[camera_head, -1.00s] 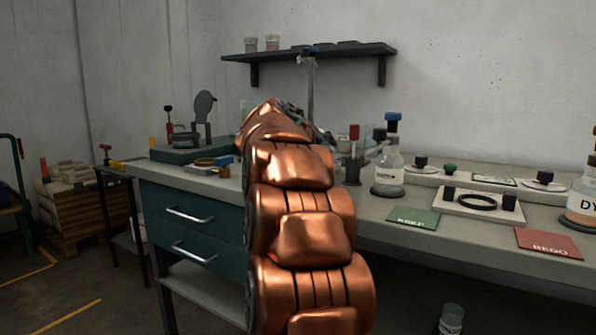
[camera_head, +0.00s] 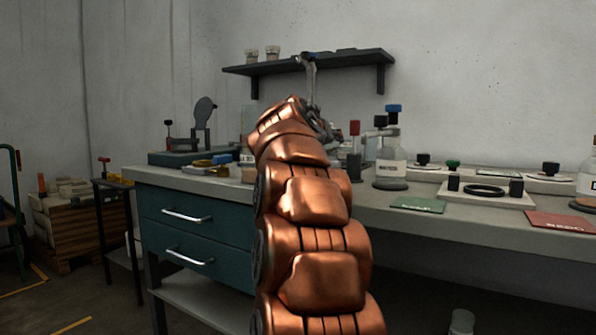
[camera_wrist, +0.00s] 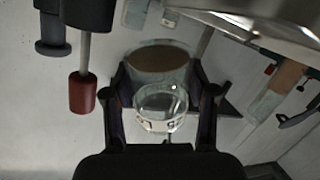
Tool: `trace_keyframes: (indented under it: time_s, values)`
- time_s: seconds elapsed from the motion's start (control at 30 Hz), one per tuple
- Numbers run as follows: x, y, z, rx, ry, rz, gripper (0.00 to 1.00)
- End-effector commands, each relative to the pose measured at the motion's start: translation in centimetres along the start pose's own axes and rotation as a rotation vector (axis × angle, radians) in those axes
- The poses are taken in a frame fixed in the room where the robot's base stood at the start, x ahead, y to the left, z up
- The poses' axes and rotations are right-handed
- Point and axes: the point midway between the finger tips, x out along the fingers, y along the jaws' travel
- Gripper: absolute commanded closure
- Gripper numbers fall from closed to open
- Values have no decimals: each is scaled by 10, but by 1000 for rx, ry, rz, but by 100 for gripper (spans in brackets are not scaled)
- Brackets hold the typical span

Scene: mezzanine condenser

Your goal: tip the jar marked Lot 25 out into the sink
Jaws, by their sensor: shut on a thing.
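In the wrist view my gripper (camera_wrist: 159,92) is shut on a clear glass jar (camera_wrist: 160,106), one finger on each side. A pale label patch shows on the jar, but I cannot read the lot number. A brown round surface (camera_wrist: 157,60) shows just beyond it; I cannot tell whether it is in the jar or behind it. In the head view my copper arm hides most of the gripper and the jar. A grey upright tap (camera_head: 310,76) rises behind the arm. The sink basin cannot be made out.
A red-topped dark holder (camera_head: 354,136) and a blue-capped bottle (camera_head: 391,158) stand right of my arm. Green (camera_head: 418,204) and red (camera_head: 560,221) mats lie on the bench (camera_head: 380,224). A shelf (camera_head: 310,62) hangs above. A red-ended rod (camera_wrist: 82,92) is close to the gripper's left.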

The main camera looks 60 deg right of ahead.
Motion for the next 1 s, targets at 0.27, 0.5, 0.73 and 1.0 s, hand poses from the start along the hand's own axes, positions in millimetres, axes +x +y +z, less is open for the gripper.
trace_keyframes:
  time_s: [0.27,0.5,0.73,1.0]
  values:
    - [-7,13,-18,77,38,1,80]
    - [-14,24,-41,124,60,0,80]
    - [-20,36,-64,170,83,1,80]
    - [-26,44,-71,253,123,1,80]
